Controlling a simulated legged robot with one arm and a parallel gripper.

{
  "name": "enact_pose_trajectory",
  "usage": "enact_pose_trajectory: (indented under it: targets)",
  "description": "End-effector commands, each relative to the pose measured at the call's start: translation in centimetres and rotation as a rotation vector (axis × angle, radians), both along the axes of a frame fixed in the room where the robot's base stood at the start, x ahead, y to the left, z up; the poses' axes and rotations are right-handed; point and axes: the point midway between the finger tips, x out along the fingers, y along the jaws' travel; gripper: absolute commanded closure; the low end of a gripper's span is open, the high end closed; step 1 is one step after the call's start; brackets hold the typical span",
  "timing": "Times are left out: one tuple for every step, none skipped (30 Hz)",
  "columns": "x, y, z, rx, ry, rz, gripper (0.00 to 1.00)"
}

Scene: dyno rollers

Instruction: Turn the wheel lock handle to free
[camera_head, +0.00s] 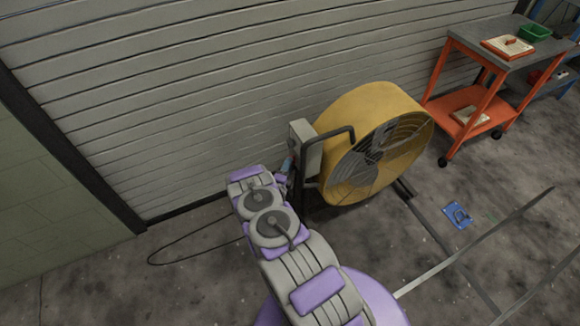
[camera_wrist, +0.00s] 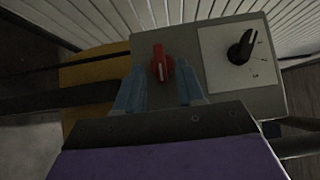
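A grey control box (camera_head: 306,148) is fixed to the side of the yellow drum fan (camera_head: 375,105). In the head view my gripper (camera_head: 287,166) is beside the box, partly hidden by my arm. No handle is clearly identifiable as a wheel lock.
A ribbed shutter wall (camera_head: 180,100) stands close behind the fan. An orange cart (camera_head: 463,100) stands at the back right. A blue item (camera_head: 457,214) lies on the floor right of the fan, near pale rails (camera_head: 475,244). A black cable (camera_head: 185,262) loops on the floor at left.

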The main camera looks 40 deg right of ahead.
Motion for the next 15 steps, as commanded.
enact_pose_trajectory:
  targets:
    - [0.24, -0.46, -0.10, 0.001, -0.001, -0.001, 0.62]
    - [0.35, -0.65, -0.11, 0.001, 0.000, -0.001, 0.62]
    - [0.48, -0.87, -0.10, 0.002, 0.001, 0.000, 0.62]
    - [0.54, -0.98, -0.11, 0.001, 0.002, 0.000, 0.62]
    - [0.59, -1.09, -0.10, 0.001, 0.003, 0.000, 0.62]
    - [0.64, -1.18, -0.08, 0.002, 0.003, 0.000, 0.62]
    - [0.67, -1.22, -0.07, 0.002, 0.003, 0.000, 0.62]
    - [0.69, -1.24, -0.05, 0.001, 0.003, 0.000, 0.62]
    - [0.70, -1.25, -0.04, 0.001, 0.003, 0.001, 0.62]
    - [0.71, -1.24, -0.03, 0.001, 0.003, 0.001, 0.62]
    - [0.72, -1.23, -0.03, 0.001, 0.003, 0.001, 0.62]
    - [0.71, -1.22, -0.02, 0.001, 0.003, 0.001, 0.62]
    - [0.71, -1.20, -0.02, 0.001, 0.003, 0.001, 0.62]
    - [0.72, -1.20, 0.00, 0.001, 0.003, 0.001, 0.62]
    - [0.72, -1.19, -0.01, 0.001, 0.003, 0.001, 0.65]
